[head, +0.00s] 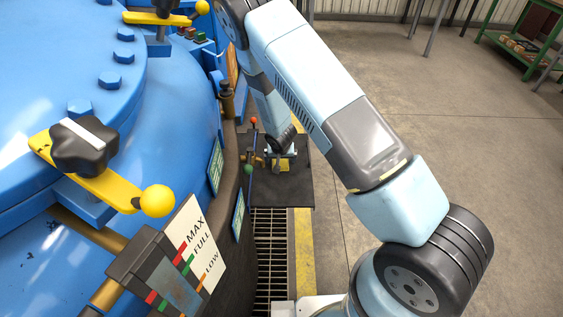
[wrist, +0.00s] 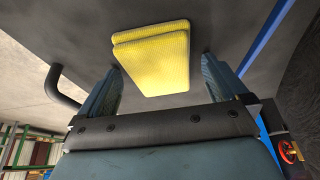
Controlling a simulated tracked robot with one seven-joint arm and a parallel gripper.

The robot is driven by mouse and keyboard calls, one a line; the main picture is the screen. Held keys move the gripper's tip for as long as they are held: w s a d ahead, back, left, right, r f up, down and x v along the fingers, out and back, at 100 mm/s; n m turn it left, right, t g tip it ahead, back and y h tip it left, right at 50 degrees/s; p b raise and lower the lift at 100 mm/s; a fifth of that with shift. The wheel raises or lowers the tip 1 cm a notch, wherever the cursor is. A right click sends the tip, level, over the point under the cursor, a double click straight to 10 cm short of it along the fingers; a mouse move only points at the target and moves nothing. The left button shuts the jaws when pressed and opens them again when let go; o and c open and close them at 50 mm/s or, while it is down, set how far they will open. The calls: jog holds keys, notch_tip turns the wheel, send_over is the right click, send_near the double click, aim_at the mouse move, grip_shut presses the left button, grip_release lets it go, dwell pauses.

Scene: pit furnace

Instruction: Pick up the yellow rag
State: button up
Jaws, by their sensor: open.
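The yellow rag (wrist: 155,60) is a folded, textured cloth lying on a dark mat (wrist: 75,25) in the wrist view. My gripper (wrist: 162,66) is open, with one finger on either side of the rag's near part in the picture. I cannot tell whether the fingers touch the rag. In the head view my gripper (head: 280,158) is low over the dark mat (head: 290,192), and a small patch of the yellow rag (head: 284,167) shows beneath it. The rest of the rag there is hidden by the gripper.
The big blue furnace (head: 45,95), with yellow handles, stands close at left. Levers with red (head: 253,120) and green (head: 248,169) knobs rise beside the gripper. A floor grate (head: 270,245) runs along the near side. The concrete floor (head: 455,130) at right is open.

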jog(key=shift+c, duration=0.3)
jog(key=c, duration=1.1)
jog(key=shift+r, duration=0.15)
jog(key=shift+r, duration=0.25)
notch_tip(320, 180, up, 2)
jog(key=shift+r, duration=0.1)
jog(key=s+r, duration=0.1)
jog(key=r, duration=0.1)
jog(key=s+d+r, duration=0.2)
jog(key=r, duration=0.1)
jog(key=shift+s+d+r, duration=0.2)
jog(key=shift+s+r, duration=0.1)
jog(key=shift+s, duration=0.05)
jog(key=s+d+r, duration=0.1)
jog(key=s, duration=0.1)
jog(key=s+d+r, duration=0.2)
jog(key=s, duration=0.1)
jog(key=s+d+r, duration=0.1)
jog(key=s+d, duration=0.1)
jog(key=s, duration=0.1)
jog(key=shift+d+r, duration=0.2)
jog(key=shift+r, duration=0.05)
